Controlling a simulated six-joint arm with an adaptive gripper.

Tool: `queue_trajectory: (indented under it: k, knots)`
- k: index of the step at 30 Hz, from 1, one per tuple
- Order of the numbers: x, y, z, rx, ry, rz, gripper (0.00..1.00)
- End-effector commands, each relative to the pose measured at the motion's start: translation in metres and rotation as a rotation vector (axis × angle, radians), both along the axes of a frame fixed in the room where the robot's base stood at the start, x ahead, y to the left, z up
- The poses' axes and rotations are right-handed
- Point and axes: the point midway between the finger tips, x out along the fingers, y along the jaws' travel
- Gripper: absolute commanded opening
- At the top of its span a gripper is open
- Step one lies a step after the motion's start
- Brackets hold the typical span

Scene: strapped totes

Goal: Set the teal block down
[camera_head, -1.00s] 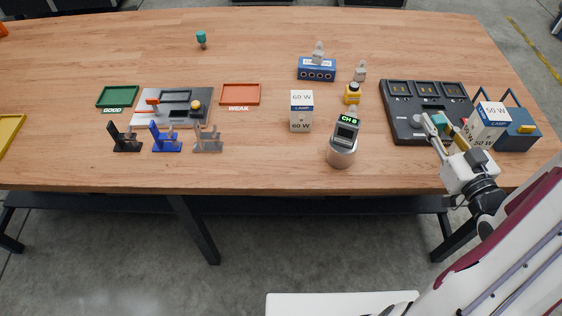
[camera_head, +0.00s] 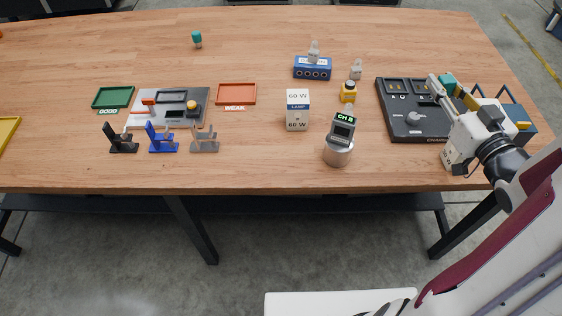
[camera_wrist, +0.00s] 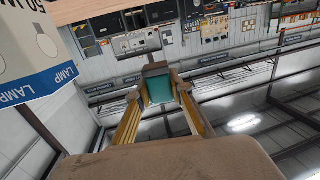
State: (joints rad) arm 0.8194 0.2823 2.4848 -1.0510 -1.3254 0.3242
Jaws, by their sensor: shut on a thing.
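The teal block (camera_head: 447,79) is held at the tips of my gripper (camera_head: 441,87), over the far right part of the black tray (camera_head: 392,128). In the wrist view the teal block (camera_wrist: 158,88) sits between the two yellowish fingers, with a dark grey top end. My gripper (camera_wrist: 160,92) is shut on it. The wrist view looks out at the walls, so no surface shows under the block. I cannot tell the gap between block and tray.
A white lamp box (camera_head: 450,156) shows partly below my wrist; a lamp box (camera_wrist: 35,50) is close at the wrist view's upper left. A blue tote (camera_head: 520,116) stands to the right, partly hidden. Another lamp box (camera_head: 297,111) and a meter (camera_head: 341,133) stand left of the tray.

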Motion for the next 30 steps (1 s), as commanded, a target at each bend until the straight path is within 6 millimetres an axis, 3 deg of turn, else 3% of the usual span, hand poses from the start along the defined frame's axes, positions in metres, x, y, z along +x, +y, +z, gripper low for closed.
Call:
queue_trajectory:
  k: [18, 30]
  knots:
    - [0.064, 0.042, 0.032, -0.001, -0.002, -0.067, 0.00]
    - [0.096, 0.078, 0.049, 0.000, -0.002, -0.126, 0.00]
